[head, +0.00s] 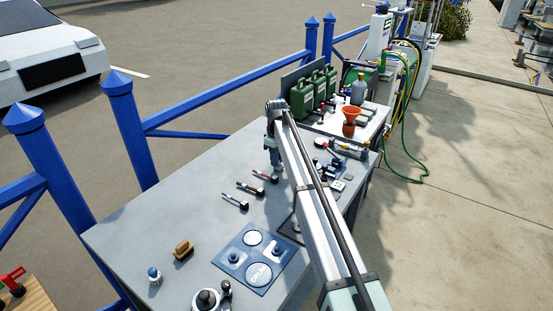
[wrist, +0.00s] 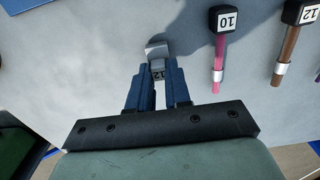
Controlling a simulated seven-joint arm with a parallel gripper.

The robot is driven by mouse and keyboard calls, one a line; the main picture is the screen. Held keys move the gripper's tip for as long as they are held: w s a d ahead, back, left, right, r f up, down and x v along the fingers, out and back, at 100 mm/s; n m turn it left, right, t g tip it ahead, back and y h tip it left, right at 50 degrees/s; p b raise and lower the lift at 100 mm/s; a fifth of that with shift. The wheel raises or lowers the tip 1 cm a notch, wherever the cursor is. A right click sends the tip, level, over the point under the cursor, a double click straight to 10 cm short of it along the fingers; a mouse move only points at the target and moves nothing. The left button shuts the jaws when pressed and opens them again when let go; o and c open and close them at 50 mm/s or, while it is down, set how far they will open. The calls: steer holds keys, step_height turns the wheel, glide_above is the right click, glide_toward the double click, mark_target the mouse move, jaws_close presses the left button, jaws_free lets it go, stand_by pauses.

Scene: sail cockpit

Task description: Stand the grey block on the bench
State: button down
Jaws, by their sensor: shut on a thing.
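My gripper (wrist: 156,88) has blue fingers that are closed on a small grey block (wrist: 157,52) in the wrist view. The block juts out past the fingertips, and a white label reading 12 shows between the fingers. A dark shadow falls on the bench (wrist: 110,40) beside the block; I cannot tell whether the block touches the surface. In the head view my gripper (head: 273,158) points down over the far part of the grey bench (head: 150,215), and the block is too small or hidden to make out there.
A pink-handled tool marked 10 (wrist: 220,45) and a brown-handled tool marked 12 (wrist: 290,40) lie right of the block. Green cans (head: 303,100) and an orange funnel (head: 349,115) stand beyond.

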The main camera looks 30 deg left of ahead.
steer(key=shift+f, duration=0.15)
steer(key=c, duration=1.1)
jaws_free()
steer(key=shift+o, duration=0.2)
step_height(320, 180, up, 12)
